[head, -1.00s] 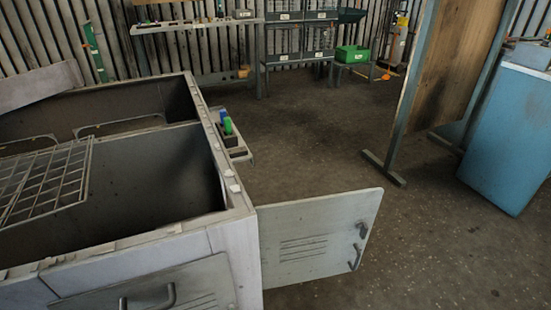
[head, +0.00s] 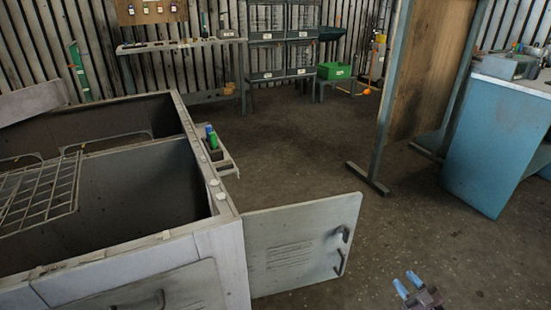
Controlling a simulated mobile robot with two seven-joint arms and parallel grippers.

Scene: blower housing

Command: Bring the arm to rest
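My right gripper (head: 407,283) shows at the bottom right of the head view, over the floor. Its two blue-tipped fingers stand apart with nothing between them, so it is open and empty. It is to the right of the grey blower housing's open door (head: 290,262) and looks clear of it. The door has a dark handle and latch near its free edge. The housing (head: 222,262) is an open-topped grey box at the left, with a wire rack (head: 45,195) in it. My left gripper is not in view.
A small holder with blue and green items (head: 211,138) hangs on the housing's side. A wooden board (head: 425,70) on a metal stand and a blue cabinet (head: 495,140) are at the right. Shelving and a green bin (head: 334,71) stand at the back. The middle floor is clear.

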